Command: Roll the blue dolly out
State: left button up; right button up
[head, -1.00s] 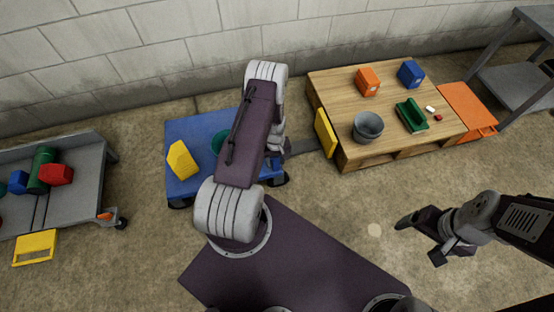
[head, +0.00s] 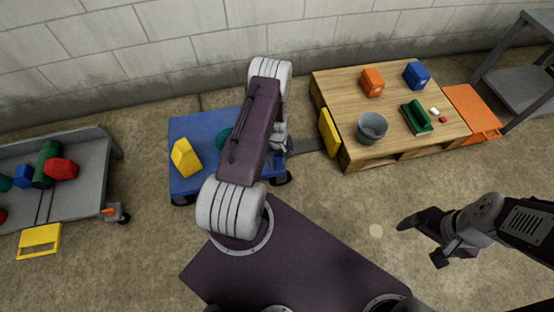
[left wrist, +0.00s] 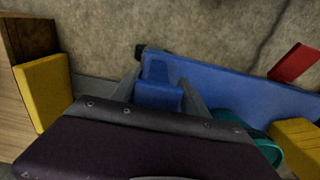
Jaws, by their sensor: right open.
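The blue dolly (head: 197,130) stands on the floor near the wall, left of the wooden pallet, with dark wheels at its corners. A yellow block (head: 185,158) and a teal round thing lie on it; my left arm hides part of its right side. My left gripper (head: 284,147) is at the dolly's right edge, mostly hidden by the arm. In the left wrist view its two grey fingers (left wrist: 160,92) stand on either side of a blue upright tab (left wrist: 158,72) at the dolly's end; firm contact is unclear. My right gripper (head: 420,242) is open and empty above the floor.
The wooden pallet (head: 330,80) holds a grey bucket (head: 371,127), a green tray and boxes. A yellow panel (head: 329,132) stands at its left side. A grey cart (head: 85,190) stands at left.

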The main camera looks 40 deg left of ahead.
pick_arm(q)
notch_tip(320, 180, up, 8)
jog(key=p, duration=0.4)
jog(key=shift+r, duration=0.25)
jog(key=shift+f, duration=0.1)
jog(key=w+d+r+m+t, duration=0.1)
jog(key=w+d+r+t, duration=0.15)
jog(key=w+r, duration=0.35)
jog(key=w+d+r+m+t, duration=0.1)
jog(key=w+d+r, duration=0.2)
jog(key=r, duration=0.6)
jog(key=s+d+r+m, duration=0.2)
jog(key=d+r, duration=0.3)
jog(key=r, duration=0.3)
jog(key=s+d+r+m+g, duration=0.1)
jog(key=s+d+m, duration=0.15)
jog(key=s, duration=0.65)
jog(key=s+d+r+m+g, duration=0.1)
jog(key=s+d+r+m, duration=0.15)
jog(key=s, duration=0.55)
notch_tip(320, 180, up, 32)
jog(key=p, duration=3.2)
jog(key=shift+a+f+m, duration=0.15)
jog(key=shift+a+m, duration=0.2)
jog(key=shift+m, duration=0.05)
